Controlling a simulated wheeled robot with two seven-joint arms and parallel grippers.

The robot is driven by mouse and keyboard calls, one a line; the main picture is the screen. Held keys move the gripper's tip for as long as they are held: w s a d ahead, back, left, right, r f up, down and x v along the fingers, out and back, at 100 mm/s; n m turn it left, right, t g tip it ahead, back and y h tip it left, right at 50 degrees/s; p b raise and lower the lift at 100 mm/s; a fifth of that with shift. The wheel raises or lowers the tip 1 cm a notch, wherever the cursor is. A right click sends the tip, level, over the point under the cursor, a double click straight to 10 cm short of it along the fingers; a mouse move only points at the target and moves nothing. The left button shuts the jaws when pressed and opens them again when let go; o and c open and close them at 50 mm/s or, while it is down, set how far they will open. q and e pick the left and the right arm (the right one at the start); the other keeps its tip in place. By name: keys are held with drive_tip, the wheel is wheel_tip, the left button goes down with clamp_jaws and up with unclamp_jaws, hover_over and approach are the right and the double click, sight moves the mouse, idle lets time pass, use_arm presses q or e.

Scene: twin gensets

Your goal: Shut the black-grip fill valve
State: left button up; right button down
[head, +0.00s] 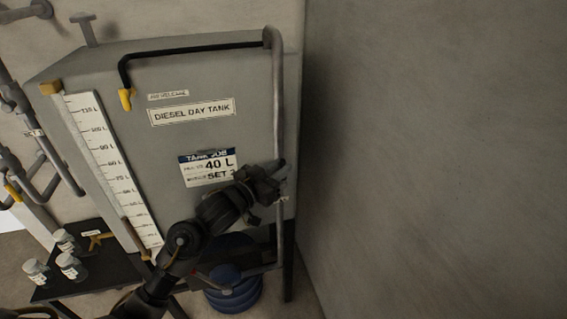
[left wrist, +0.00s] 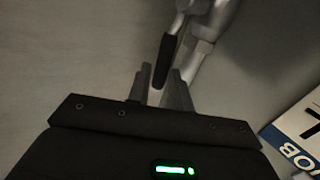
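The black-grip valve lever (left wrist: 165,60) shows in the left wrist view, beside a silver pipe fitting (left wrist: 205,48). Its lower end reaches between the fingertips of my left gripper (left wrist: 161,78). The fingers stand apart, with a visible gap around the grip, so they do not look clamped. In the head view my left gripper (head: 277,182) is at the vertical pipe (head: 278,100) on the tank's right edge. The gripper mostly hides the valve there. My right gripper is not in view.
The diesel day tank (head: 200,75) carries a job card (head: 208,168) left of my gripper. A bare wall (head: 430,150) stands close on the right. Blue round containers (head: 232,290) sit below, jars (head: 68,266) at left.

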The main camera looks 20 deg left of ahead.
use_arm(q)
drive_tip(key=shift+x, duration=1.05)
clamp_jaws()
drive_tip(key=shift+f, duration=0.1)
